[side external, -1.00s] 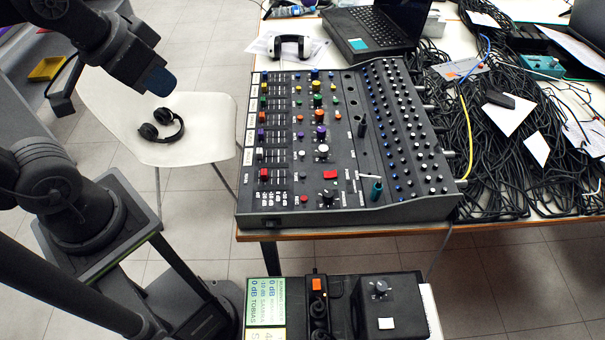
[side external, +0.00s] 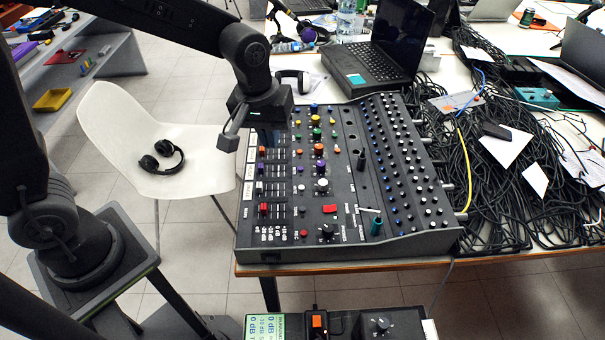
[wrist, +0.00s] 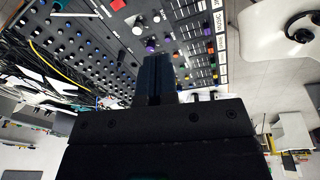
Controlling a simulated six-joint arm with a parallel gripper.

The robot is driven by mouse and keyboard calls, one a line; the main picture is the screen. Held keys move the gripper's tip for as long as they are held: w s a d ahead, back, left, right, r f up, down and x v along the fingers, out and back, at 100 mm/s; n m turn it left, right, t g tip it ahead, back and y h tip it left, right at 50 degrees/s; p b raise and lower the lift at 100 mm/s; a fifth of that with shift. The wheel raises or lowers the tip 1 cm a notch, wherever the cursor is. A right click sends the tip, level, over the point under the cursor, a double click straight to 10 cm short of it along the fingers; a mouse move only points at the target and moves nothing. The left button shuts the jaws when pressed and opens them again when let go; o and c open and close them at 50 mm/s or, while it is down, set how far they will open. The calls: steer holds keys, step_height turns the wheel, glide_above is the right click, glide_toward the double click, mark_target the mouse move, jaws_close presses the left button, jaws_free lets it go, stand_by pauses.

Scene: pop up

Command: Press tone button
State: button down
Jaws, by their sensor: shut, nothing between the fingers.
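The black mixing console (side external: 345,242) lies on the table, covered with coloured knobs and buttons. A red square button (side external: 330,209) and a small red round button (side external: 303,233) sit near its front. I cannot read which control is labelled tone. My gripper (side external: 268,132) hangs over the console's left rear part, above the fader columns, and hides some controls there. In the wrist view my gripper (wrist: 157,58) shows two dark blue fingers pressed together, empty, pointing at the coloured knobs. The red square button also shows in the wrist view (wrist: 118,5). I cannot tell whether the fingertips touch anything.
A white chair (side external: 118,120) with black headphones (side external: 161,157) stands left of the table. An open laptop (side external: 385,55) is behind the console. Tangled black cables (side external: 510,180) cover the table's right side. A second dark device (side external: 381,322) stands in front of the table.

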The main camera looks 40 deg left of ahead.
mark_target(303, 209)
steer(key=shift+w+d+f+n+g, duration=0.4)
steer(key=shift+w+d+f, duration=0.3)
steer(key=shift+f, duration=2.45)
steer(key=shift+w+d+f+n+g, duration=0.2)
steer(key=shift+w+d+f+n, duration=0.45)
steer(key=shift+f, duration=2.5)
steer(key=shift+w+d+f+n+g, duration=0.35)
steer(key=shift+w+d+f, duration=0.35)
steer(key=shift+f, duration=2.45)
steer(key=shift+s+f, duration=0.1)
steer(key=shift+f, duration=0.05)
steer(key=shift+f, duration=0.55)
steer(key=shift+r, duration=0.1)
step_height(303, 209, up, 9)
steer(key=shift+r, duration=0.2)
